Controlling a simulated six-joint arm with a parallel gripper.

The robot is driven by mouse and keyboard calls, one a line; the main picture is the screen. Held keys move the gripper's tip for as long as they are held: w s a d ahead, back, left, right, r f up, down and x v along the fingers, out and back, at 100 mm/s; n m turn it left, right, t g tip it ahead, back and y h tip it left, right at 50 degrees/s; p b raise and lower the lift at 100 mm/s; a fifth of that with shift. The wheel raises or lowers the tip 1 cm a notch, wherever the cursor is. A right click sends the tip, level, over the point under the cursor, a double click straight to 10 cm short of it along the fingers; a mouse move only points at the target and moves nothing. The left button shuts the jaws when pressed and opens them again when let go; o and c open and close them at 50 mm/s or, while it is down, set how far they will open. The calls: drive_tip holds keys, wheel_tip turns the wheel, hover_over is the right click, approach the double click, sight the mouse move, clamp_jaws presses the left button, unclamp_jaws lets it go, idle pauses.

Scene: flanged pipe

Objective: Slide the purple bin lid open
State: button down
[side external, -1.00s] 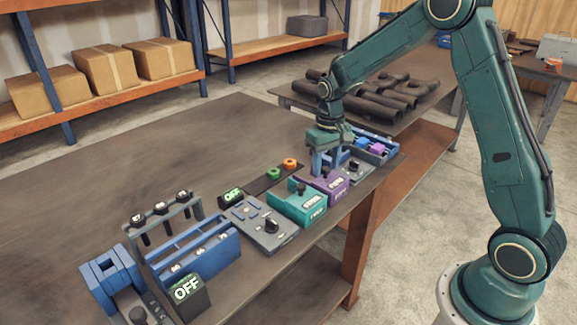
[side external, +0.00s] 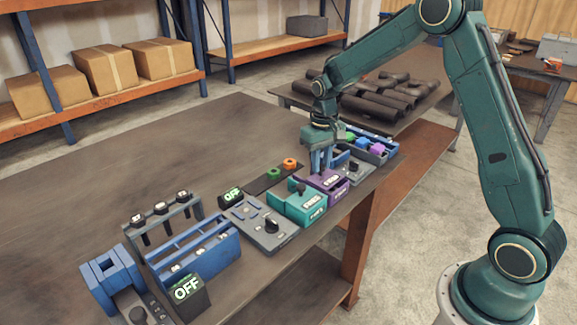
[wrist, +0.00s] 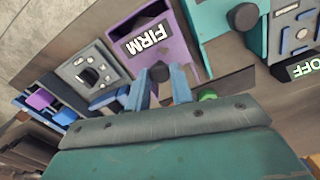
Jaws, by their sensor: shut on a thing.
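The purple bin (side external: 335,194) stands in the row of fixtures along the table's right edge. Its lid (side external: 322,180) is on top, with a dark knob. My gripper (side external: 321,168) reaches straight down over it, with its blue fingers close together. In the wrist view, the dark round knob (wrist: 159,72) sits between the fingertips of my gripper (wrist: 160,88), which is shut on it. How far the lid is open is hard to tell.
A teal bin (side external: 298,208) with its own knob stands close on the left. A grey panel (side external: 357,170) and a blue tray (side external: 386,160) of coloured blocks are on the right. Green and orange pieces (side external: 290,163) lie behind. The table's far left is clear.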

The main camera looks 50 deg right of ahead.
drive_tip(key=shift+w, duration=2.2)
drive_tip(key=c, duration=1.2)
unclamp_jaws()
drive_tip(key=shift+r, duration=0.1)
wheel_tip(320, 180, up, 14)
drive_tip(key=shift+s, duration=0.15)
drive_tip(key=s+a, duration=0.3)
drive_tip(key=s, duration=1.2)
drive_tip(key=shift+s+f, duration=0.2)
drive_tip(key=shift+s, duration=0.05)
